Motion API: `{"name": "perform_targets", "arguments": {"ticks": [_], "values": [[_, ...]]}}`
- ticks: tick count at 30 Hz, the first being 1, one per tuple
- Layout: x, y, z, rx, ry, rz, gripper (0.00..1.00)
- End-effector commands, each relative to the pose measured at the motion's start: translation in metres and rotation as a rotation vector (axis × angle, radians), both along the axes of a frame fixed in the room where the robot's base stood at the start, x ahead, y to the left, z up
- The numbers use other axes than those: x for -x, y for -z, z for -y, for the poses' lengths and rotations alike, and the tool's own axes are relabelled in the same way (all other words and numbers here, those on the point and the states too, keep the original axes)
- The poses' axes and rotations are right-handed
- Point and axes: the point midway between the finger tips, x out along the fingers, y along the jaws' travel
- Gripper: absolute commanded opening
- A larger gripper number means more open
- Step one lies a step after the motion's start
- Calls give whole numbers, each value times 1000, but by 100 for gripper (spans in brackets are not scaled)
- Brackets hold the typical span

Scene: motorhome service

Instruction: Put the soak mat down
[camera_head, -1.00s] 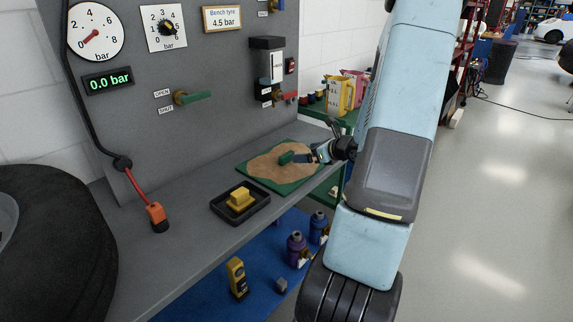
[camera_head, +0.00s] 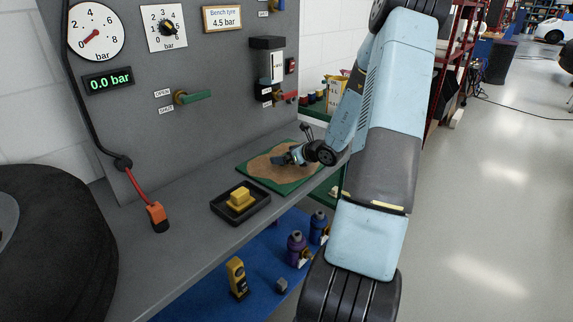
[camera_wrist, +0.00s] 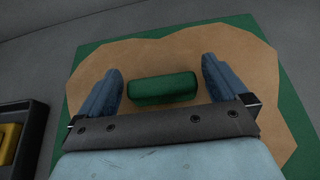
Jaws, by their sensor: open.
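The soak mat (camera_head: 256,169) is a green square sheet with an irregular tan patch, lying flat on the grey bench. It also fills much of the wrist view (camera_wrist: 291,97). A green block-shaped grip (camera_wrist: 163,88) lies at the middle of the tan patch. My gripper (camera_wrist: 163,85) is open, with one blue finger on each side of this block and a gap on both sides. In the head view my gripper (camera_head: 280,160) is low over the mat and hides the green block.
A black tray (camera_head: 222,210) with a yellow sponge-like block (camera_head: 240,199) stands left of the mat. An orange-handled tool (camera_head: 157,213) on a hose stands further left. A green valve lever (camera_head: 194,97) sticks out of the panel. The bench (camera_head: 183,245) between is clear.

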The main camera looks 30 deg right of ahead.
Motion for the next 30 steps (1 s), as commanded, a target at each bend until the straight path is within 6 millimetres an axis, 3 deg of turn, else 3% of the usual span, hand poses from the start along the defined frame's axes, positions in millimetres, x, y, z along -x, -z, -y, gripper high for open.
{"name": "perform_targets", "arguments": {"ticks": [6,24,30], "values": [[0,0,0,0,1,0,98],[0,0,0,0,1,0,41],[0,-1,0,0,1,0,41]]}}
